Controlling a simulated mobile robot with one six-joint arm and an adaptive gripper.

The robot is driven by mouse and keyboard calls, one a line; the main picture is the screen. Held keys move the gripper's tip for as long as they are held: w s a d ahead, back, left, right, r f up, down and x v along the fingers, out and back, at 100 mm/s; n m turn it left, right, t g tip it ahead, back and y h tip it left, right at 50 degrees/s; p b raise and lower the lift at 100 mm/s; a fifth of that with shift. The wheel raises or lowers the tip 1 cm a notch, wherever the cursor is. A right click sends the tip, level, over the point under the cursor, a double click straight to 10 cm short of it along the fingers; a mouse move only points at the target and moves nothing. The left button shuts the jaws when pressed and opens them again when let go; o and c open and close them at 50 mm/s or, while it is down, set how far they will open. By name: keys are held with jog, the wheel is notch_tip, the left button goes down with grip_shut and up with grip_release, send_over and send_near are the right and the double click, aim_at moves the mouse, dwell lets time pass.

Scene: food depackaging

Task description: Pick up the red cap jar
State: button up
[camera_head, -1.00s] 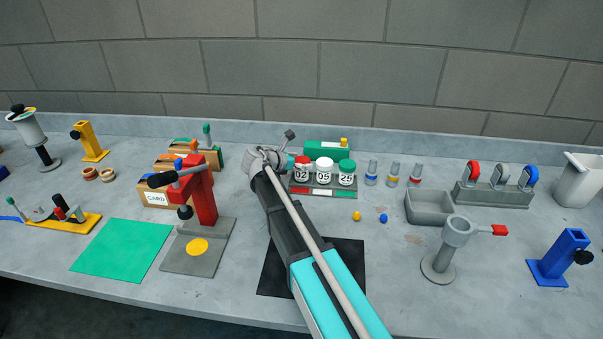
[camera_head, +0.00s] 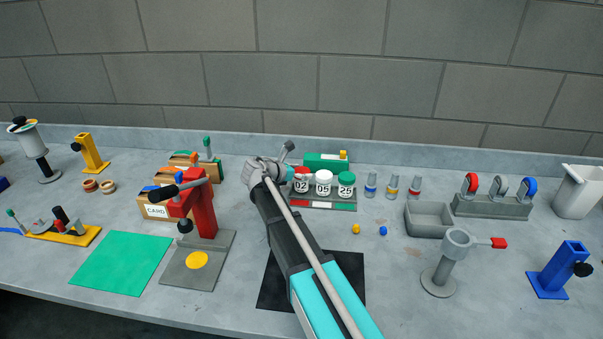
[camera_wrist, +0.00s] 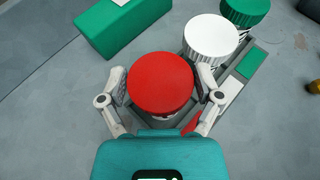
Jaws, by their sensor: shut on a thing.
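The red cap jar (camera_wrist: 160,82) fills the middle of the wrist view, seen from above. My gripper (camera_wrist: 161,95) has a finger on each side of it and is shut on it. In the head view the jar (camera_head: 301,184), labelled 02, is at the left end of the jar rack (camera_head: 322,206), partly behind my arm. The white cap jar (camera_head: 323,183), labelled 05, and the green cap jar (camera_head: 346,185), labelled 25, stand beside it. Whether the red cap jar touches the rack cannot be told.
A green block (camera_head: 322,161) lies behind the jars. Small bottles (camera_head: 392,186) and a grey bin (camera_head: 429,219) are to the right. A red press (camera_head: 204,205) stands to the left of my arm. A black mat (camera_head: 268,290) lies in front, partly under my arm.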

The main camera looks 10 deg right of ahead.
jog(key=shift+r+p, duration=0.65)
jog(key=shift+r, duration=0.15)
jog(key=s+r+p, duration=1)
jog(key=s, duration=0.4)
jog(key=shift+a+r+p, duration=0.25)
jog(key=shift+r+p, duration=0.05)
jog(key=shift+f+b, duration=0.95)
jog(key=shift+d, duration=0.1)
